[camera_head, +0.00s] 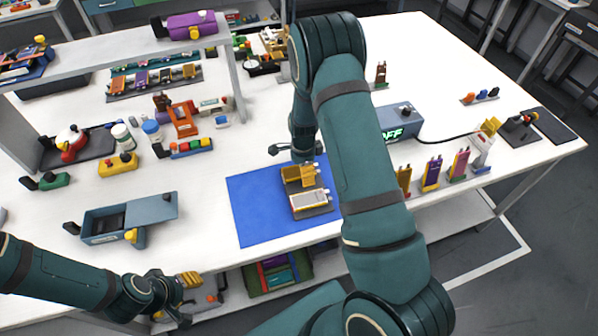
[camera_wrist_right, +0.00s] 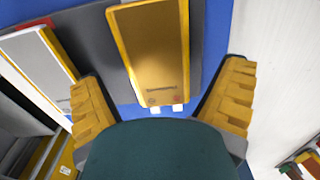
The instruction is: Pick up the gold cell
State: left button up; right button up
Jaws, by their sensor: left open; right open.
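The gold cell (camera_wrist_right: 160,55) lies on a dark grey holder over the blue mat in the right wrist view, its two small tabs towards the gripper. In the head view, the gold-coloured patch (camera_head: 297,175) on the mat is partly covered by my right gripper. My right gripper (camera_wrist_right: 160,102) is open, one yellow finger on each side of the gold cell's tab end and apart from it. A silver cell (camera_head: 309,200) with a yellow edge lies beside it on the holder. My left gripper (camera_head: 187,292) is open and empty, low at the table's front edge.
Upright cells, yellowish (camera_head: 404,179), purple (camera_head: 432,173) and pink (camera_head: 460,163), stand to the right of my right arm. An open blue-grey box (camera_head: 130,216) stands left of the blue mat (camera_head: 250,205).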

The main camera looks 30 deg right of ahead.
jog(key=c, duration=1.2)
jog(key=shift+r, duration=0.1)
